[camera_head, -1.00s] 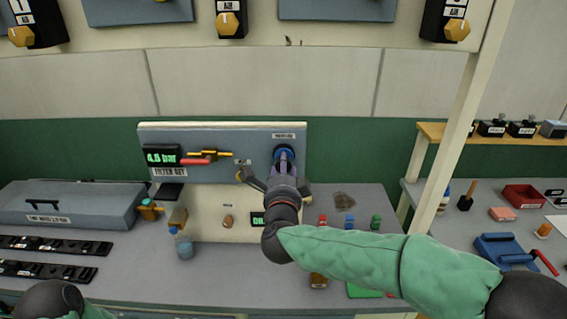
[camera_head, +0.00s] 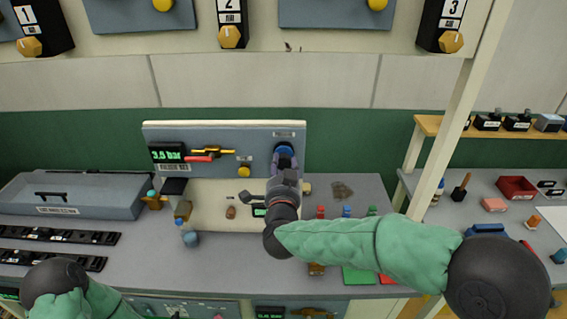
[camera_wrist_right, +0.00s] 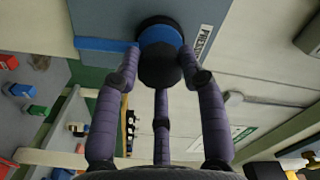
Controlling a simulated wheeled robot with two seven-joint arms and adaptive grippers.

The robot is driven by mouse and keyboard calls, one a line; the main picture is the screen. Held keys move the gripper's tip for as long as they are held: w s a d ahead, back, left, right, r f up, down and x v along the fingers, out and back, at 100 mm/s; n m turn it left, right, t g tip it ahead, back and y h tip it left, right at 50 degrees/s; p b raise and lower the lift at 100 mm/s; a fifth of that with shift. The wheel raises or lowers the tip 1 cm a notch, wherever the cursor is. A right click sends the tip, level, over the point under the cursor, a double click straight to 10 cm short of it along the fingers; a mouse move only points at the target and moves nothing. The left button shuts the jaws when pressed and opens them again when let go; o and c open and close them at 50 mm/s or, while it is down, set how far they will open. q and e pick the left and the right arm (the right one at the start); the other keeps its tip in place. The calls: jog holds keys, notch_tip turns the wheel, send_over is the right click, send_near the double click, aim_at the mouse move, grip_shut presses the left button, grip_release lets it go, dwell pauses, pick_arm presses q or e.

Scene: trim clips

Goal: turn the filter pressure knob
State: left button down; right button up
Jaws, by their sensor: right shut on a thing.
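The filter pressure knob (camera_head: 284,149), blue-rimmed with a dark cap, sits at the right end of the upright grey panel (camera_head: 225,140). It also shows in the wrist view (camera_wrist_right: 160,58), next to a label that starts "PRESS". My right gripper (camera_head: 284,168) is at the knob, and its purple fingers (camera_wrist_right: 160,78) are shut around it. The gripper hides part of the knob in the head view. The green display (camera_head: 167,154) on the panel's left reads 3.5 bar. Only part of my left arm shows at the lower left; its gripper is out of view.
A red-handled yellow valve (camera_head: 208,154) and a yellow button (camera_head: 244,171) are on the panel. Bottles (camera_head: 187,232) and a small brown part (camera_head: 231,212) stand in front. A grey case (camera_head: 70,195) lies left. Several small coloured parts (camera_head: 346,211) are right of my gripper.

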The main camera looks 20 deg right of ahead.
jog(key=shift+f+n, duration=0.1)
jog(key=shift+n, duration=0.2)
jog(key=o, duration=1.1)
jog(key=shift+o, duration=0.2)
jog(key=v, duration=1.2)
